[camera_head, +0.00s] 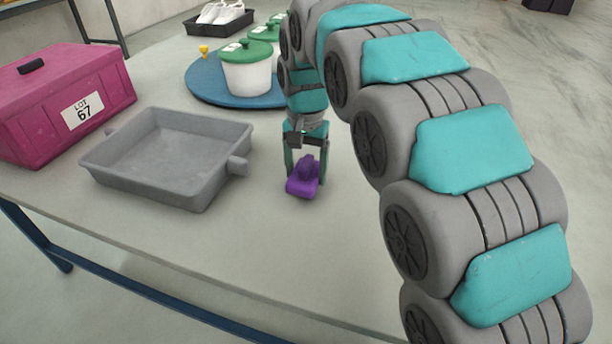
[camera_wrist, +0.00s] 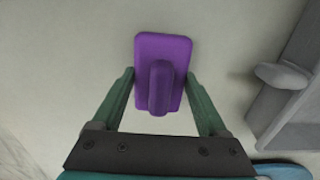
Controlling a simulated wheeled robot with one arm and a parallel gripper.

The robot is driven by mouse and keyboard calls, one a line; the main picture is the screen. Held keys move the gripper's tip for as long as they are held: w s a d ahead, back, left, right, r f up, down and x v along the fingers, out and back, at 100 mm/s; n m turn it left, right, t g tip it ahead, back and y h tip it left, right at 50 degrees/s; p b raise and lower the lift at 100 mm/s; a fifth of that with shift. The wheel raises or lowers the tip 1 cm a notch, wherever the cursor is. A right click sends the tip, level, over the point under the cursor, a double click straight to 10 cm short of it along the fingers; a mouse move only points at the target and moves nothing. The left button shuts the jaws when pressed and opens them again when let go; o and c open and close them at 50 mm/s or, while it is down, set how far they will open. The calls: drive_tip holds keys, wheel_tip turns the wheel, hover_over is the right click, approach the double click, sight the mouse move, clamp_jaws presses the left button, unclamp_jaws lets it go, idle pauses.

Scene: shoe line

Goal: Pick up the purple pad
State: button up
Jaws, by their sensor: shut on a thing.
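The purple pad (camera_head: 303,187) has a flat base with a raised rounded handle on top. It is on or just above the grey-white table, right of the grey tray; I cannot tell if it touches the surface. My gripper (camera_head: 305,168) points down over it with one finger on each side. In the wrist view the pad (camera_wrist: 163,60) lies between the green fingers of my gripper (camera_wrist: 160,82), which are shut on it. The handle runs lengthwise between the fingers.
A grey tray (camera_head: 108,161) with side handles stands left of the pad. A magenta box (camera_head: 110,85) labelled LOT 67 is at far left. A blue round turntable (camera_head: 215,92) with green-lidded white pots (camera_head: 247,77) is behind. White shoes (camera_head: 222,14) sit in a dark tray at the back. The front table is clear.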

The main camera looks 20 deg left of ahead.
drive_tip(key=shift+r, duration=0.45)
drive_tip(key=shift+s+d+r, duration=0.1)
drive_tip(key=shift+r, duration=0.1)
drive_tip(key=s+d, duration=0.2)
drive_tip(key=s, duration=0.2)
drive_tip(key=s+d+r+b, duration=0.1)
drive_tip(key=s+d, duration=0.2)
drive_tip(key=s, duration=0.2)
drive_tip(key=s+d, duration=0.3)
drive_tip(key=s, duration=0.1)
drive_tip(key=shift+s+d+r+b, duration=0.1)
drive_tip(key=shift+s+r+b, duration=0.1)
drive_tip(key=shift+b, duration=0.2)
drive_tip(key=o, duration=0.9)
drive_tip(key=shift+c, duration=0.2)
drive_tip(key=c, duration=0.6)
drive_tip(key=shift+d, duration=0.1)
drive_tip(key=shift+c, duration=0.2)
